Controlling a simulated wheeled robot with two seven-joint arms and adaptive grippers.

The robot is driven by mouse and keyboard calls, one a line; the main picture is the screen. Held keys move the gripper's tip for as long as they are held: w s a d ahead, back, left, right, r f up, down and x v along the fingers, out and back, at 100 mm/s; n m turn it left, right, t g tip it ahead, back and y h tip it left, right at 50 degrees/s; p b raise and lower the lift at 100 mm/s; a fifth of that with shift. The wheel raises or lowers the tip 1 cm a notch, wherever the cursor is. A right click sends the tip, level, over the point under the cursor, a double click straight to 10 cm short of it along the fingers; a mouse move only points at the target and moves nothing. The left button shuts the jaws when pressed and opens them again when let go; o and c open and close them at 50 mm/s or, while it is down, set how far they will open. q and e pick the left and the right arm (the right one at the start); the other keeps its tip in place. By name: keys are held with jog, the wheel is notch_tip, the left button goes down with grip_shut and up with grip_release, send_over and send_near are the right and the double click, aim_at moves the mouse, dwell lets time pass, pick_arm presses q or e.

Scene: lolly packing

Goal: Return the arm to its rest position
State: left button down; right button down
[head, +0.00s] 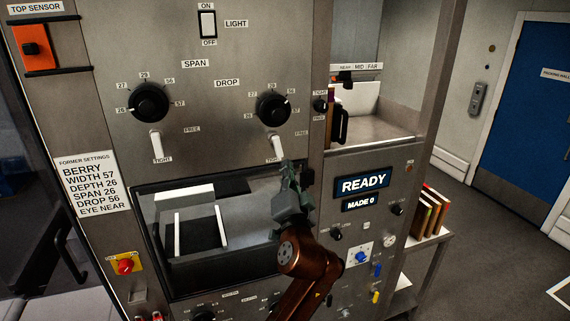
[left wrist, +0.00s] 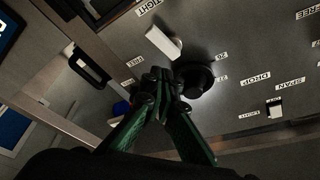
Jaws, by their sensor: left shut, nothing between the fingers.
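My left gripper (head: 287,172) is in front of the machine's steel panel (head: 215,148) in the head view, with its arm rising from below. Its fingers are shut and hold nothing. The fingertips are just under the white lever (head: 277,146) below the DROP knob (head: 273,109); I cannot tell whether they touch it. In the left wrist view the closed green fingers (left wrist: 160,82) point at the panel, near the white lever (left wrist: 163,42) and a black knob (left wrist: 195,80). My right gripper is in neither view.
The SPAN knob (head: 149,103) and its white lever (head: 156,146) are on the left. A recessed window (head: 205,271) lies behind and left of my arm. A display (head: 363,184) reads READY, MADE 0. A side shelf (head: 428,245) holds several upright boxes. Floor is open at right.

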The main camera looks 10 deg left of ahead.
pick_arm(q)
jog(key=shift+s+d, duration=0.2)
jog(key=shift+s, duration=0.1)
jog(key=shift+w, duration=0.1)
